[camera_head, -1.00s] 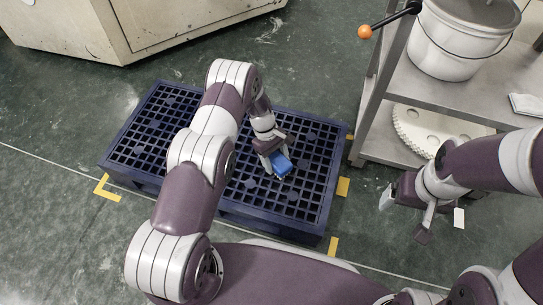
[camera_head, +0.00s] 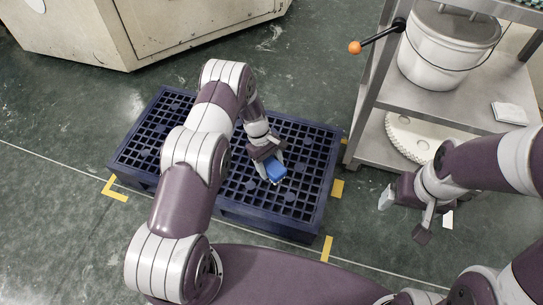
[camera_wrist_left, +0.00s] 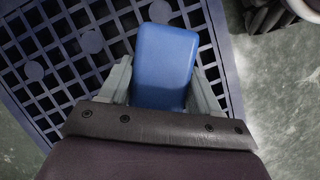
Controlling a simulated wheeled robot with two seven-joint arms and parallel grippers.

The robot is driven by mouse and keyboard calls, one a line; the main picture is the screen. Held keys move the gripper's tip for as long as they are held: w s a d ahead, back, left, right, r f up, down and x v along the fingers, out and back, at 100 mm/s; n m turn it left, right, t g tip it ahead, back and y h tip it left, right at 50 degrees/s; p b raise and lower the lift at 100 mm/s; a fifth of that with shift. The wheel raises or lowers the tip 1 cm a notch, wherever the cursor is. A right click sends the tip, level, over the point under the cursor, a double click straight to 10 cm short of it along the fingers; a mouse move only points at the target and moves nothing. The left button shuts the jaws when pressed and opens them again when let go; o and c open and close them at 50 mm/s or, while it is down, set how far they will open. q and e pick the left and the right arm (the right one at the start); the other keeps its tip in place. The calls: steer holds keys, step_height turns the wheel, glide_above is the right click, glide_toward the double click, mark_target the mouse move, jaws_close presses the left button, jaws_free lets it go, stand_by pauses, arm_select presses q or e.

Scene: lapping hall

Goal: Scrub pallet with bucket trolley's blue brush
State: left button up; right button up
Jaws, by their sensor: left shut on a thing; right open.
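The dark blue pallet (camera_head: 235,208) lies on the floor, its top an open grid. My left gripper (camera_head: 268,164) is over the right part of the pallet, pointing down. It is shut on the blue brush (camera_head: 275,172). In the left wrist view the blue brush (camera_wrist_left: 165,62) sits between the two grey fingers, over the pallet grid (camera_wrist_left: 60,60). Its bristles are hidden, so I cannot tell whether they touch the pallet. My right gripper (camera_head: 404,215) is open and empty, beside the trolley (camera_head: 385,90) at the right.
A white bucket (camera_head: 440,55) stands on the trolley's shelf, with a folded white cloth (camera_head: 510,113) near it. A white toothed disc (camera_head: 410,140) is on the lower shelf. An orange-knobbed lever (camera_head: 356,47) sticks out leftward. A beige cabinet (camera_head: 165,35) stands behind. Yellow tape marks the floor.

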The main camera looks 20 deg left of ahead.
arm_select(q)
steer(key=shift+r+p, duration=0.75)
steer(key=shift+r, duration=0.45)
